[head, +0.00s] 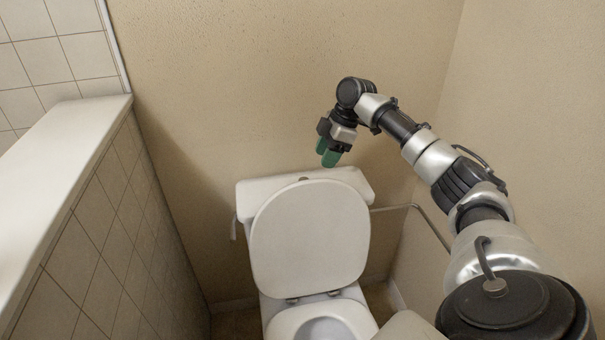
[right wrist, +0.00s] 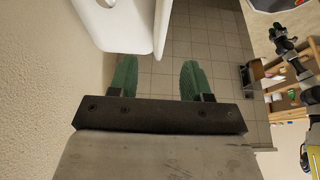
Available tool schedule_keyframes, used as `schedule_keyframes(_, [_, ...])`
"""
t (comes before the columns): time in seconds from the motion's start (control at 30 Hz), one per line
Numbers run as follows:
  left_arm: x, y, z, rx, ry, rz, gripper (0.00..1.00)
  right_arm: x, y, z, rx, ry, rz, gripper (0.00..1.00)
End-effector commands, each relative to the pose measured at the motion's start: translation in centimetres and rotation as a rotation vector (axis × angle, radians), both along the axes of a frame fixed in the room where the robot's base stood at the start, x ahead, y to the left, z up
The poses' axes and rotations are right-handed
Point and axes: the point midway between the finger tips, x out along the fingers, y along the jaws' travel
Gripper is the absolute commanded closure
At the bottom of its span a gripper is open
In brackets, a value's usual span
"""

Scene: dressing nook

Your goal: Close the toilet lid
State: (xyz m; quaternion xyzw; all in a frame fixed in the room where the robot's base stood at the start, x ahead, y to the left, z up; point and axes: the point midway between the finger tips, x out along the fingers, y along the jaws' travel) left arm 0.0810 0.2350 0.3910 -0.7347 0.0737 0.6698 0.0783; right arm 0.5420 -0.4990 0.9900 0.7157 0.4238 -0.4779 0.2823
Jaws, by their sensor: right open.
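The white toilet lid (head: 310,238) stands raised, leaning back against the white tank (head: 352,179). The white seat and bowl (head: 322,322) show below it, cut off by the lower picture edge. My right gripper (head: 327,157), with green fingertips, is above the tank and the lid's top edge, near the wall. In the right wrist view, the fingers (right wrist: 154,80) are apart with nothing between them. A white edge of the toilet (right wrist: 125,25), seemingly the lid and tank, lies just beyond the fingers. My left gripper is not in view.
A tiled half wall (head: 100,215) with a white ledge (head: 60,160) runs along the left. The beige back wall (head: 250,80) is close behind the tank. A metal pipe or bar (head: 425,215) is right of the tank. Tiled floor (right wrist: 210,60) shows in the right wrist view.

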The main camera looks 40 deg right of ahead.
Motion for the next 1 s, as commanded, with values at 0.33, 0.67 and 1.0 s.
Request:
schedule_keyframes(0.33, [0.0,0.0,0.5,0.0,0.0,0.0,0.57,1.2,2.3,-6.1,0.0,0.004,-0.001,0.52])
schedule_keyframes(0.67, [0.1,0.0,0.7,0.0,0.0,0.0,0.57,1.7,3.3,-8.9,-0.001,0.0,-0.002,0.52])
schedule_keyframes(1.0, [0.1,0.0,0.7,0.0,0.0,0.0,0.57,1.7,3.3,-8.9,-0.001,0.0,-0.001,0.65])
